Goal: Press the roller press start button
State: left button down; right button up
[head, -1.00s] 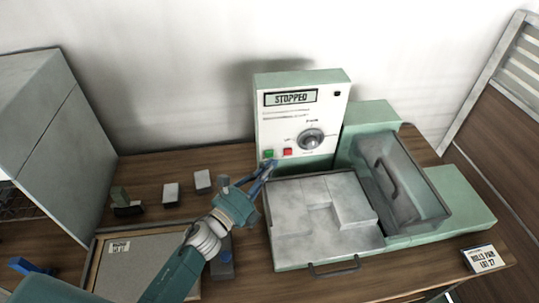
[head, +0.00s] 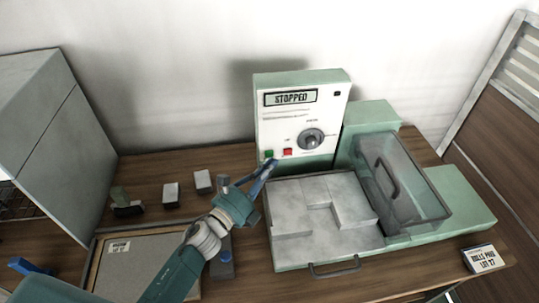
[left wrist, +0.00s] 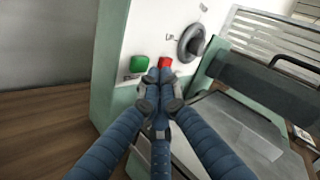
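The roller press control panel (head: 285,125) stands upright at the back, its display (head: 291,98) reading STOPPED. A green button (head: 269,154) and a red button (head: 288,152) sit low on the panel, left of a round dial (head: 311,139). My left gripper (head: 273,163) is shut and empty, its tips just below and in front of the buttons. In the left wrist view, the green button (left wrist: 139,63) is up and left of the fingertips (left wrist: 155,78), and the red button (left wrist: 164,62) is partly behind them. I cannot tell whether the tips touch the panel. My right gripper is not in view.
The press bed (head: 290,208) with pale blocks and a front handle lies right of my left gripper. A framed tray (head: 140,275), small blocks (head: 171,194) and a lot card (head: 484,258) rest on the wooden table.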

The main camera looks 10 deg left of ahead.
pick_arm(q)
jog(key=shift+w+a, duration=0.15)
jog(key=shift+w, duration=0.25)
